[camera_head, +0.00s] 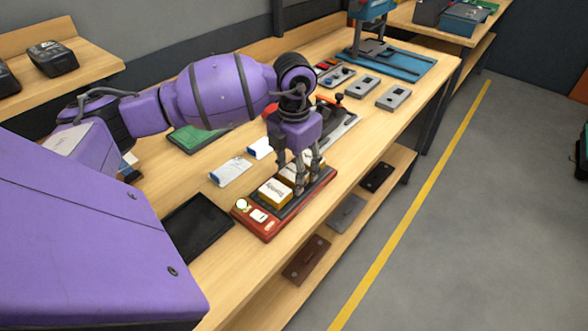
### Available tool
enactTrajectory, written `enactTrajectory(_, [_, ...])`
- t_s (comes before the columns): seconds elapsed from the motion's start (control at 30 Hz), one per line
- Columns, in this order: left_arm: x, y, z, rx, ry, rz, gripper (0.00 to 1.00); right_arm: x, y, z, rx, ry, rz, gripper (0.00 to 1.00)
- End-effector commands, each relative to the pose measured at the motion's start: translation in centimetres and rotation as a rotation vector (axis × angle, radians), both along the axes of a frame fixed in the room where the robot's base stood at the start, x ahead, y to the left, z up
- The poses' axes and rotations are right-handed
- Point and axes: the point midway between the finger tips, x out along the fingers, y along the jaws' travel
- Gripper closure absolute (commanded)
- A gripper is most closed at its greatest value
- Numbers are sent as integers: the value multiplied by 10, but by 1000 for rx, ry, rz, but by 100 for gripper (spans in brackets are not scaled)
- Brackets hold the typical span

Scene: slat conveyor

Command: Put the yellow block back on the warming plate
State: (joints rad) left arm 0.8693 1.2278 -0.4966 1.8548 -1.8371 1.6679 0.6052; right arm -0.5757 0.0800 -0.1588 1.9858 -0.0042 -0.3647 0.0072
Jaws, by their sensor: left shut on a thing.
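The warming plate (322,188) is a long red-framed unit with a dark top on the wooden bench, with a round white-green knob and a small white switch at its near end. A yellow block (275,193) with a white, lettered top sits on it, just left of my left gripper. My left gripper (301,180) points down over the plate and is shut on another light-topped yellow block (290,174), mostly hidden by the fingers. I cannot tell whether the held block touches the plate. Another light top shows behind the fingers. My right gripper is out of view.
A black flat panel (198,226) lies left of the plate. White packets (230,172) and a green board (195,138) lie behind. Grey switch boxes (363,86) and a blue-based machine (390,60) stand farther along. The lower shelf holds flat plates (307,260).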

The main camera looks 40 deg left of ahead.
Motion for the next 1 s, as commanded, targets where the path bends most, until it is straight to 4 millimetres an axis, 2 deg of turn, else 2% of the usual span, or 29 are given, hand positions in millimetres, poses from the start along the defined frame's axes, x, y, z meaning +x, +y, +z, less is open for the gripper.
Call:
enactTrajectory(0.23, [0, 0, -5, 0, 2, 0, 72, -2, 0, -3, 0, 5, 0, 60])
enactTrajectory(0.27, [0, 0, -4, 0, 1, 0, 47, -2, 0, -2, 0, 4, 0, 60])
enactTrajectory(0.4, [0, 0, -3, 0, 0, 0, 32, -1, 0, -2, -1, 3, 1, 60])
enactTrajectory(0.77, [0, 0, 2, 0, -2, 0, 32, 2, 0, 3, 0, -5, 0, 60])
enactTrajectory(0.87, [1, 0, 14, 2, -3, 0, 32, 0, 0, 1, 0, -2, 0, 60])
enactTrajectory(1.0, [1, 0, 42, 1, -5, -2, 32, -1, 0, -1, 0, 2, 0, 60])
